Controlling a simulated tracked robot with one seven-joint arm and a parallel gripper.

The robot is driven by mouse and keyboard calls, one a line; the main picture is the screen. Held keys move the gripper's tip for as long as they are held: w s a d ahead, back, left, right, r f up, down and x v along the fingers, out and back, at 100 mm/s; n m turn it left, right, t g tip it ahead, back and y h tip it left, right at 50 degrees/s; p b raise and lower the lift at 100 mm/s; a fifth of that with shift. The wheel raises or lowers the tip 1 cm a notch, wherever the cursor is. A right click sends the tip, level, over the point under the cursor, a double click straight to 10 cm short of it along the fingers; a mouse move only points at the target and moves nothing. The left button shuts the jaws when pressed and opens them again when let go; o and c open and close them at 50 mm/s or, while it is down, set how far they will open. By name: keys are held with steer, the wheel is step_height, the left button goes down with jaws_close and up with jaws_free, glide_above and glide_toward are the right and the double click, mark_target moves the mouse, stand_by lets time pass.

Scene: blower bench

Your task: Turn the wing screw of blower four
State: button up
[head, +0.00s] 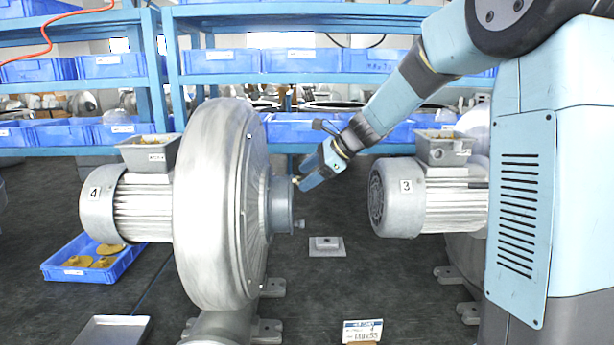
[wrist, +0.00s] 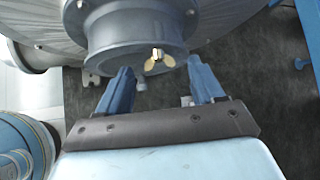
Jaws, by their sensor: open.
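Blower four is the large grey metal blower (head: 215,205) left of centre in the head view, with a motor marked 4 on its left. Its round outlet collar (head: 281,205) faces right, and the collar fills the upper middle of the wrist view (wrist: 135,35). A brass wing screw (wrist: 159,61) sits on the collar's lower rim in the wrist view, wings spread. My gripper (head: 303,184) is at the collar's upper right in the head view. In the wrist view my gripper (wrist: 160,78) is open, one blue finger on each side of the wing screw, apart from it.
A second blower motor marked 3 (head: 400,198) stands to the right. A blue tray (head: 100,262) with yellow parts lies at left. A small grey plate (head: 327,246) and a label card (head: 362,331) lie on the dark bench. Shelves with blue bins stand behind.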

steer(key=shift+a+f, duration=0.2)
steer(key=shift+c, duration=0.3)
steer(key=c, duration=1)
